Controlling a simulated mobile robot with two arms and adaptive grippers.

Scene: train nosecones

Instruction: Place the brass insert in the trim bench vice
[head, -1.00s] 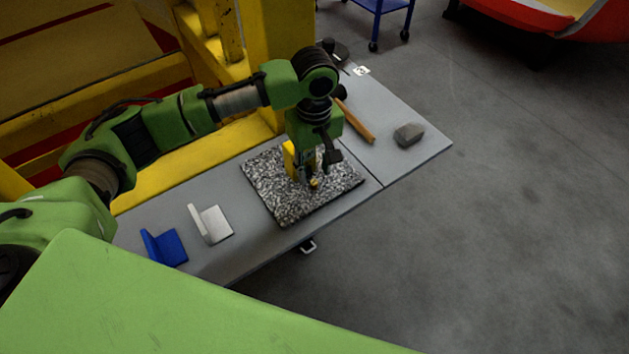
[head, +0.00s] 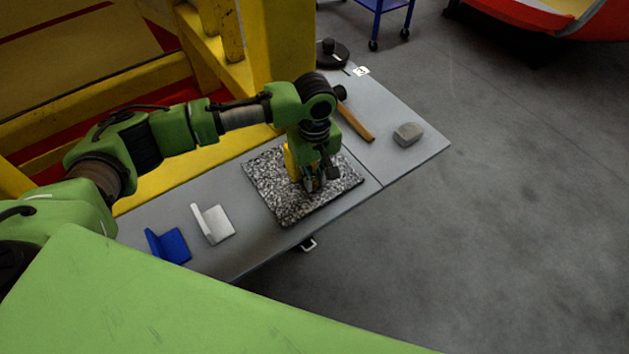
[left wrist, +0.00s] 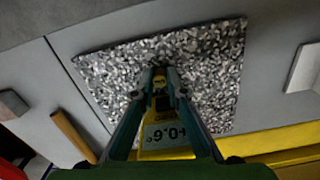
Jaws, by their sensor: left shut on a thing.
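My left gripper (head: 313,187) points down at the speckled granite plate (head: 285,206), close above or at its surface. In the left wrist view its fingertips (left wrist: 160,76) are shut on a small brass-coloured piece, the brass insert (left wrist: 159,82). Most of the insert is hidden between the fingers. In the left wrist view this yellow block (left wrist: 160,152) shows a printed number between the fingers. I cannot make out the trim bench vice in either view. My right gripper is out of view.
A white angled piece (head: 212,224) and a blue one (head: 168,246) sit left on the grey bench (head: 245,255). A yellow frame (head: 285,60) borders the bench.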

